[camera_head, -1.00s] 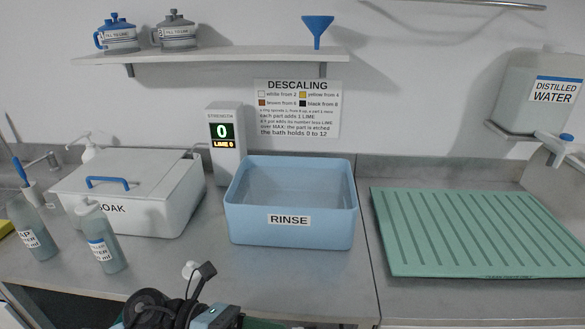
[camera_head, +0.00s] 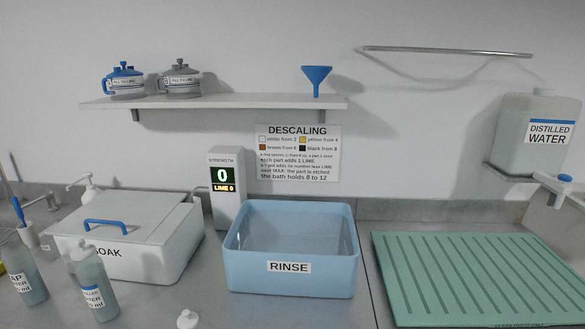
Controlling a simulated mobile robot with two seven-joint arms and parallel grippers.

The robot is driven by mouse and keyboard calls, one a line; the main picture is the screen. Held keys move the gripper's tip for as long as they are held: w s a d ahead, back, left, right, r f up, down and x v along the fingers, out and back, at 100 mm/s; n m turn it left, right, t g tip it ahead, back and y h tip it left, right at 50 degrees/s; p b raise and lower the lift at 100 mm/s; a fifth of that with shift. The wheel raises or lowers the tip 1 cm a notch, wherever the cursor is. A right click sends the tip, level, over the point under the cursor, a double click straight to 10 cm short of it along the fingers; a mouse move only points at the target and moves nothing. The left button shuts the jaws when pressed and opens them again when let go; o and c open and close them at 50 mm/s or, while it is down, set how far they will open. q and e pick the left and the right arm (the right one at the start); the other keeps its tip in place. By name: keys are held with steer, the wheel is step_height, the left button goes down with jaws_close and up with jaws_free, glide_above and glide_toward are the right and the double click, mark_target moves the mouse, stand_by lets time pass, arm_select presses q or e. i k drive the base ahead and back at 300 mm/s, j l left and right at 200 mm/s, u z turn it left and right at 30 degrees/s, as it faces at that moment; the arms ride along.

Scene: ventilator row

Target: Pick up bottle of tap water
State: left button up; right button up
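The bottle of tap water (camera_head: 24,272) stands upright at the far left of the counter, partly cut off by the left frame edge. The second bottle's label is too small to read fully. Neither of my grippers is in view.
The white SOAK box (camera_head: 160,247) with a blue handle stands behind the bottles. The blue RINSE tub (camera_head: 290,283) is in the middle, and a green ribbed mat (camera_head: 480,275) lies right. A small white tip (camera_head: 187,319) shows at the bottom edge. A brush (camera_head: 18,212) stands far left.

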mark_target(17, 258)
steer(key=u, duration=1.65)
steer(key=i+j, duration=0.15)
steer(key=j, duration=0.2)
steer(key=i+j, duration=0.1)
steer(key=j, duration=0.25)
steer(key=i+j, duration=0.15)
steer(key=j, duration=0.2)
steer(key=i+j+z, duration=0.1)
steer(key=j, duration=0.25)
steer(key=i+j, duration=0.15)
steer(key=j, duration=0.2)
steer(key=i+j, duration=0.1)
steer(key=j, duration=0.3)
steer(key=i+j, duration=0.15)
steer(key=j, duration=0.2)
